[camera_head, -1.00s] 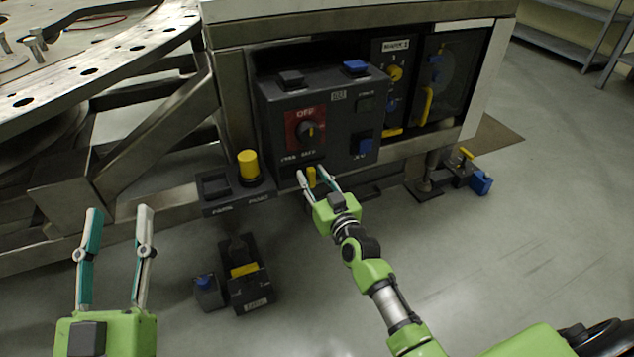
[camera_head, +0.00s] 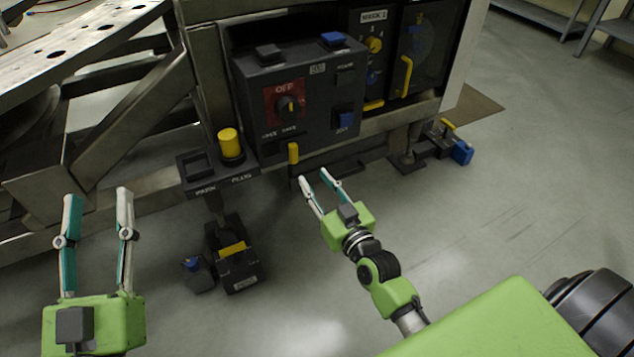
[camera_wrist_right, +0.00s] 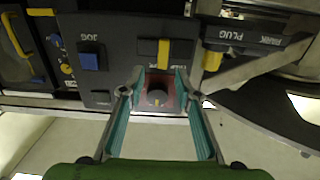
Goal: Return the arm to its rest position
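My right gripper (camera_head: 322,183) is open and empty in the head view, just below and in front of the dark control box (camera_head: 262,88). Its fingers point up toward a small yellow lever (camera_head: 293,153) under the box and stand apart from it. In the right wrist view the open fingers (camera_wrist_right: 160,95) frame the rotary knob (camera_wrist_right: 158,98) on its red plate; the yellow lever (camera_wrist_right: 164,53) shows beyond. In the head view the knob (camera_head: 287,105) sits on the red OFF plate. My left gripper (camera_head: 97,205) is open and empty at the lower left.
A yellow plug (camera_head: 231,143) stands in a dark holder beside the box. Dark blocks with yellow and blue parts (camera_head: 233,268) are on the floor below. A blue-and-yellow latch (camera_head: 461,152) is at the right. The steel frame (camera_head: 50,185) fills the left. Floor at right is open.

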